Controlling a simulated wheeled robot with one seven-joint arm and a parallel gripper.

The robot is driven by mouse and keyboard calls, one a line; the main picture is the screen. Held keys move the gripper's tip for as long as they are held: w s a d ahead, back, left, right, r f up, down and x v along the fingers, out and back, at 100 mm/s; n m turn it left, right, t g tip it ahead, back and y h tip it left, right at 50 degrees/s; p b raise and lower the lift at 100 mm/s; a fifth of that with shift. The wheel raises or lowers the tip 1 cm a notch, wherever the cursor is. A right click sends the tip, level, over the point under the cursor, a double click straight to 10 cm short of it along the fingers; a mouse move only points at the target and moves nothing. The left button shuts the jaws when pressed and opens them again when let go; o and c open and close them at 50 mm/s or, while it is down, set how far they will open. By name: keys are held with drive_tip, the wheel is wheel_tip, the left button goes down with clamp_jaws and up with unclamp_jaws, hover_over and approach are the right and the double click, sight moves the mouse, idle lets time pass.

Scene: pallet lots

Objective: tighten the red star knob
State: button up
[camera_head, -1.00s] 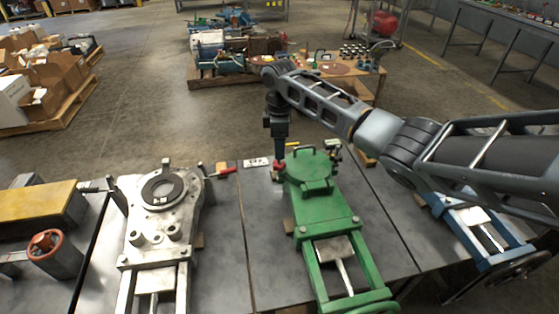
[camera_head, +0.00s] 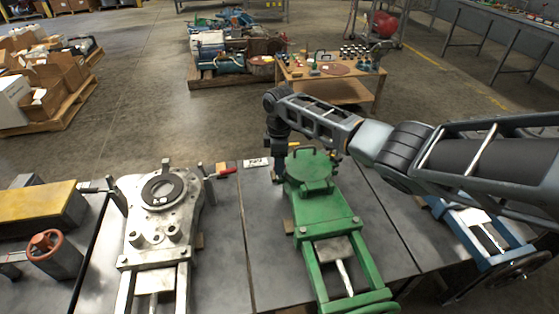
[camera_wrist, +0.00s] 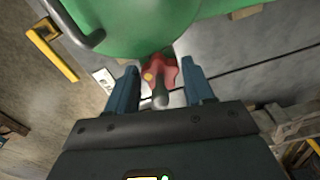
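The red star knob (camera_wrist: 160,70) sits at the edge of the green machine casting (camera_head: 325,205), which lies on the grey bench. In the wrist view the knob shows between the two blue fingers of my gripper (camera_wrist: 161,80), with a gap on each side. My gripper is open, and the fingers do not appear to touch the knob. In the head view my gripper (camera_head: 279,168) points down at the far left corner of the green casting. The knob is hidden there behind the gripper.
A handle (camera_wrist: 82,28) rises from the casting's round cover near my gripper. A bare metal casting (camera_head: 157,235) stands left, a blue frame (camera_head: 478,235) right.

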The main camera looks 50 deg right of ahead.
drive_tip(key=c, duration=0.7)
drive_tip(key=shift+m, duration=0.3)
drive_tip(key=m+p, duration=0.2)
drive_tip(key=shift+a+r+m, duration=0.1)
drive_tip(key=shift+m, duration=0.3)
drive_tip(key=m+p, duration=0.1)
drive_tip(key=m, duration=0.2)
drive_tip(key=shift+m, duration=0.3)
drive_tip(key=m+p, duration=0.1)
drive_tip(key=m, duration=0.2)
drive_tip(key=shift+m, duration=2.4)
